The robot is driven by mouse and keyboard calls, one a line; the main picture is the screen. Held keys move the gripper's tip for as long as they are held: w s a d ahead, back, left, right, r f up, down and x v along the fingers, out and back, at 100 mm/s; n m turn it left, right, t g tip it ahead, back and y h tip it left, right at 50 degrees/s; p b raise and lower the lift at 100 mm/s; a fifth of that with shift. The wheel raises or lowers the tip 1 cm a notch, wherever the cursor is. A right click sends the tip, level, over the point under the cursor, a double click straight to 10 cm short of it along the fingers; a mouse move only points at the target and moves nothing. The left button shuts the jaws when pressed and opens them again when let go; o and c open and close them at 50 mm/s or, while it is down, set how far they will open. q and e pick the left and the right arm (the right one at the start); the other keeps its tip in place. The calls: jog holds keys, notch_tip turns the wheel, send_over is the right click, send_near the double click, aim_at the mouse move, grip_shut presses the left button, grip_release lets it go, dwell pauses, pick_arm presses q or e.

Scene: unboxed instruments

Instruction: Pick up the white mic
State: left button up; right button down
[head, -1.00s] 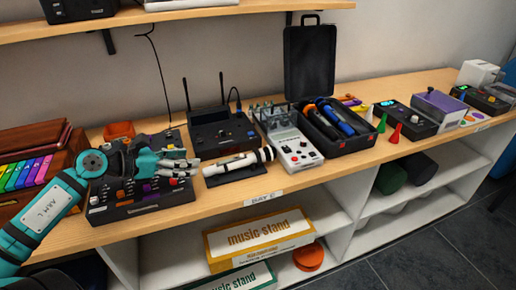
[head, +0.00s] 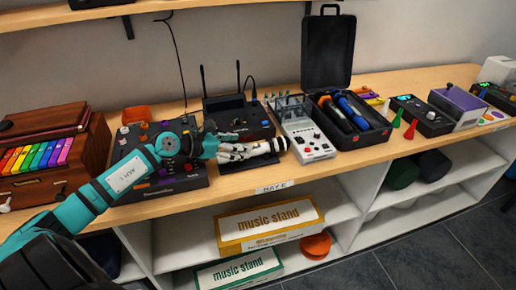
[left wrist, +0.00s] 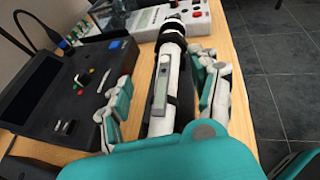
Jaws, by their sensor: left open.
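The white mic (head: 262,147) lies on a low black stand (head: 252,161) near the front edge of the wooden shelf top. It has black bands and a black end. My left gripper (head: 232,152) is at the mic's left end in the head view. In the left wrist view the mic (left wrist: 169,75) runs lengthwise between the open fingers of my left gripper (left wrist: 165,92), one set on each side. A grey panel shows on its upper side. The wrist view does not show clear contact between fingers and mic. My right gripper is in neither view.
A black receiver with two antennas (head: 236,118) stands right behind the mic. A white device with knobs (head: 308,140) is to its right, near an open black case (head: 350,120). A black mixer (head: 183,182) lies under my left forearm.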

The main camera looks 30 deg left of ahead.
aim_at(254, 150)
pick_arm(q)
jog(key=p+x, duration=0.1)
jog(key=x, duration=0.1)
jog(key=p+x, duration=0.1)
jog(key=x, duration=0.2)
jog(key=shift+s+d, duration=0.15)
jog(key=shift+d, duration=0.15)
jog(key=shift+f, duration=0.1)
jog(key=shift+c, duration=0.9)
grip_shut()
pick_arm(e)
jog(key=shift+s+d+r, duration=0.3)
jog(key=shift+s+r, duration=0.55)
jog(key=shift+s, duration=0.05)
